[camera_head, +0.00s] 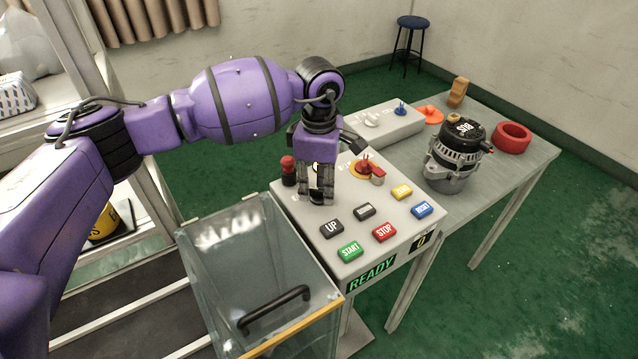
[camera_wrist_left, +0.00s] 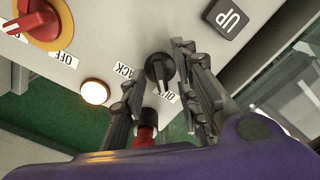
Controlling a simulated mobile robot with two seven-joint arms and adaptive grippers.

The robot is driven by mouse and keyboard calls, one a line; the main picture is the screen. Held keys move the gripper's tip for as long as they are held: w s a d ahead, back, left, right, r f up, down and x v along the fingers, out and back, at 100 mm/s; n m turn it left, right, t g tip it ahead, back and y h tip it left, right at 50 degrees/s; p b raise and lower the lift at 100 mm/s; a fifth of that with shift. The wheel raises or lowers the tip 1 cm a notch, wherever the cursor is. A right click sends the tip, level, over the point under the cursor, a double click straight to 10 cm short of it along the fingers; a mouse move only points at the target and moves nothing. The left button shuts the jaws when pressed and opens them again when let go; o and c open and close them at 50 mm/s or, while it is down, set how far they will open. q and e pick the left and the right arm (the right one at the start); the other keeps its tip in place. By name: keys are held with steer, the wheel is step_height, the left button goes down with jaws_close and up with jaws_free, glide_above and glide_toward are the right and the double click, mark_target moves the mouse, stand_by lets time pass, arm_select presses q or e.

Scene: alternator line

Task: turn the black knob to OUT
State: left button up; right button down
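The black knob (camera_wrist_left: 159,70) sits on the grey control panel (camera_head: 292,205), between the two fingers of my left gripper (camera_wrist_left: 158,72) in the left wrist view. A finger is on each side, close to the knob; a slight gap seems to show. I cannot read for sure which label the knob points at. In the head view my left gripper (camera_head: 319,196) points down at the panel and mostly hides the knob. My right gripper is out of view.
A lit white lamp (camera_wrist_left: 95,91) is near the knob. Keys such as UP (camera_head: 332,228) lie in front. A glass-sided box (camera_head: 225,270) and an alternator (camera_head: 456,157) stand nearby.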

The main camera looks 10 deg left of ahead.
mark_target(319, 189)
arm_select(q)
step_height(319, 189, up, 12)
stand_by(0.6)
stand_by(0.4)
